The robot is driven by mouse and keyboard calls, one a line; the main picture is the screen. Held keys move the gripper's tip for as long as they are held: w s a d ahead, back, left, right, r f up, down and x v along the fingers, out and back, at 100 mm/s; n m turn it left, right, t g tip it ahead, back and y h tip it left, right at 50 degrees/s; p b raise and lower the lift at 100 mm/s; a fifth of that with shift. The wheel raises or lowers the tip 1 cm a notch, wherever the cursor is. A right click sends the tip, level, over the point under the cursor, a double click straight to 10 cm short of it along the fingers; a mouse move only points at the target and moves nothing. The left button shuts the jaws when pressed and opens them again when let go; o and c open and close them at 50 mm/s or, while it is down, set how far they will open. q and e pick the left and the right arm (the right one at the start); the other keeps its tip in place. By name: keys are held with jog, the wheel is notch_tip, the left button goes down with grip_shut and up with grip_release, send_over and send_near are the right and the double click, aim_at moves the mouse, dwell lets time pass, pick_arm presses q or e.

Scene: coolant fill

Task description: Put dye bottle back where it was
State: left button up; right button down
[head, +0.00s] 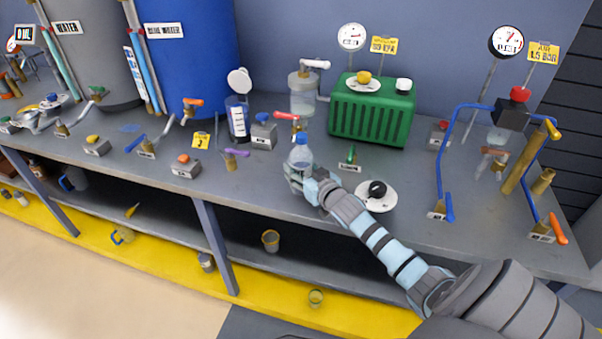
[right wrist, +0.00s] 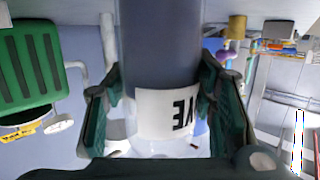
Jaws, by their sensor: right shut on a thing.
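The dye bottle (head: 301,153) has a blue cap and a clear, bluish body. It is upright in my right gripper (head: 298,178), over the bench near its front edge. In the right wrist view the bottle (right wrist: 160,45) fills the space between the two dark fingers of my gripper (right wrist: 157,90). Its white label, with part of the letters "YE" showing, reads inverted there. The fingers are shut on its sides. I cannot tell whether its base touches the bench. My left gripper is not in view.
A green ribbed box (head: 372,115) is to the right, a dark labelled bottle (head: 238,120) to the left. A black knob on a white dial (head: 377,190) sits beside my arm.

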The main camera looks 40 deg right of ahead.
jog(key=c, duration=0.7)
grip_release()
jog(key=shift+s, duration=0.1)
jog(key=shift+r, duration=0.2)
jog(key=p+v, duration=0.1)
jog(key=v, duration=1.1)
jog(key=shift+p, duration=0.4)
